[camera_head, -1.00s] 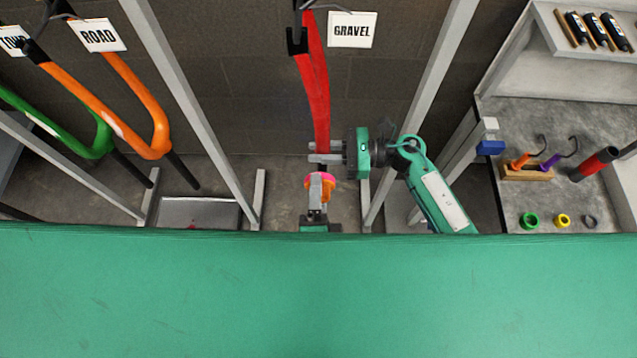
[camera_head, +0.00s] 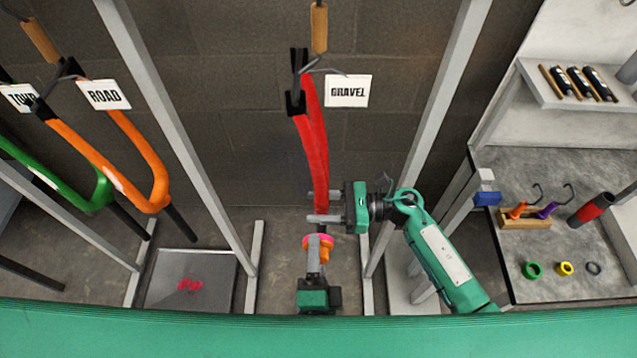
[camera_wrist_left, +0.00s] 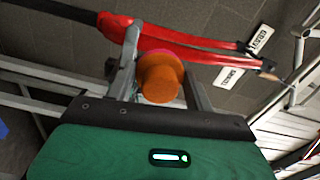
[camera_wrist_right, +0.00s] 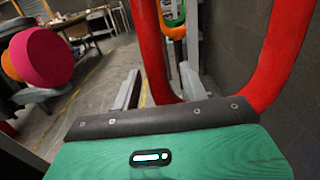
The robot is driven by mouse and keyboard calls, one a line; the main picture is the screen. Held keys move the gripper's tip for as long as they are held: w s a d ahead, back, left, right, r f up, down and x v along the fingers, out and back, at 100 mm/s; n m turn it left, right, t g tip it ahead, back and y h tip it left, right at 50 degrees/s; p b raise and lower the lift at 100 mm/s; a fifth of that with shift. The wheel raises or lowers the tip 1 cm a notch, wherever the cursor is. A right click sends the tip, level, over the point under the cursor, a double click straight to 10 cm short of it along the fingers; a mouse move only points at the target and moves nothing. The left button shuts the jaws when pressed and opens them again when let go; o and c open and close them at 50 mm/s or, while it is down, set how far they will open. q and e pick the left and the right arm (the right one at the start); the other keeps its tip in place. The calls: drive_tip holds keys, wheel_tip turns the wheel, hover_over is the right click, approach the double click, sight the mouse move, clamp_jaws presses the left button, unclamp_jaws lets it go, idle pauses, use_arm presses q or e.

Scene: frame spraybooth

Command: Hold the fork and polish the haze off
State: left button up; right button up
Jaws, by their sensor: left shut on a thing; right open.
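My right gripper (camera_head: 322,206) is open at the fork's lower end. In the right wrist view one red leg (camera_wrist_right: 151,45) runs down between its spread fingers, and I cannot tell if they touch it. My left gripper (camera_head: 316,262) points up below the fork, shut on an orange polishing knob with a pink pad (camera_head: 318,241). The knob also shows between the fingers in the left wrist view (camera_wrist_left: 160,80). Any haze on the fork cannot be made out.
Orange (camera_head: 110,165) and green (camera_head: 70,190) forks hang at left with ROAD and TOUR tags. A grey tray (camera_head: 190,278) with red marks lies below them. Pale posts flank the red fork.

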drive_tip(key=d, duration=1.2)
